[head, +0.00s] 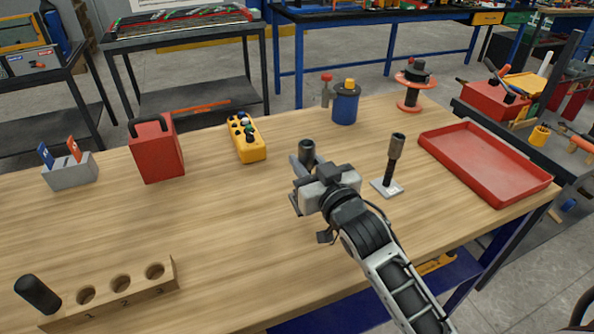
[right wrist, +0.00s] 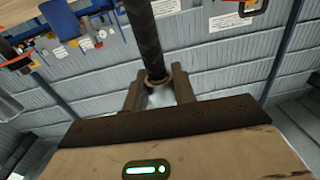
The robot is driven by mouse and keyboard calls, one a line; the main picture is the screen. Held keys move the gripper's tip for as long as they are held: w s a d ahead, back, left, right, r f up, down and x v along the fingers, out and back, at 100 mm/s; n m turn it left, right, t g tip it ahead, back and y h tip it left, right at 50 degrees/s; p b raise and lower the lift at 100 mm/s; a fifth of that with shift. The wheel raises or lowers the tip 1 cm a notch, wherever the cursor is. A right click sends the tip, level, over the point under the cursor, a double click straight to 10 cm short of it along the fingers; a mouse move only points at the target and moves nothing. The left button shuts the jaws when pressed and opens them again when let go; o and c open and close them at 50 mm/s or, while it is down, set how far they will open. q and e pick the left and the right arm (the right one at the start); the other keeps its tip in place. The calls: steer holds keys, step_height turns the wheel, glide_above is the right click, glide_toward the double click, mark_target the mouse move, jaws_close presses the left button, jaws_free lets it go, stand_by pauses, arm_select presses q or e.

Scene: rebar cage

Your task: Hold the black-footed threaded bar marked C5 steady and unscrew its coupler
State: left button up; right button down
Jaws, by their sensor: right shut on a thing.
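My right gripper (head: 300,182) reaches over the table and is shut on an upright dark threaded bar (right wrist: 146,40). The bar stands between the two fingers in the right wrist view. In the head view its dark coupler (head: 307,152) shows just above the gripper, while its foot is hidden behind the gripper. No C5 mark can be read. A second upright bar (head: 389,172) with a brownish coupler (head: 396,146) stands on a pale grey foot plate (head: 386,187), to the right of the gripper. My left gripper is not in view.
A red tray (head: 436,145) lies at the right. A blue pot (head: 346,106) and a red spool (head: 410,105) stand at the back. A yellow control box (head: 262,152), red can (head: 155,165) and wooden block with holes (head: 138,305) are left. The wooden table's (head: 220,230) middle is clear.

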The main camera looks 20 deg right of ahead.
mark_target(299, 213)
steer(key=shift+w+d+f, duration=0.15)
steer(key=shift+f, duration=0.05)
steer(key=f+b, duration=0.3)
steer(key=shift+w+f+b, duration=0.2)
steer(key=shift+w+b, duration=0.1)
steer(key=shift+f+b, duration=0.15)
steer(key=shift+b, duration=0.15)
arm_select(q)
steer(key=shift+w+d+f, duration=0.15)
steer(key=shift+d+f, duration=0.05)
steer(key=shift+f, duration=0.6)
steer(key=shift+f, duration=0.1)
arm_select(e)
steer(key=c, duration=1.1)
jaws_free()
steer(key=shift+s+f, duration=0.1)
steer(key=shift+f, duration=0.05)
steer(key=shift+c, duration=0.2)
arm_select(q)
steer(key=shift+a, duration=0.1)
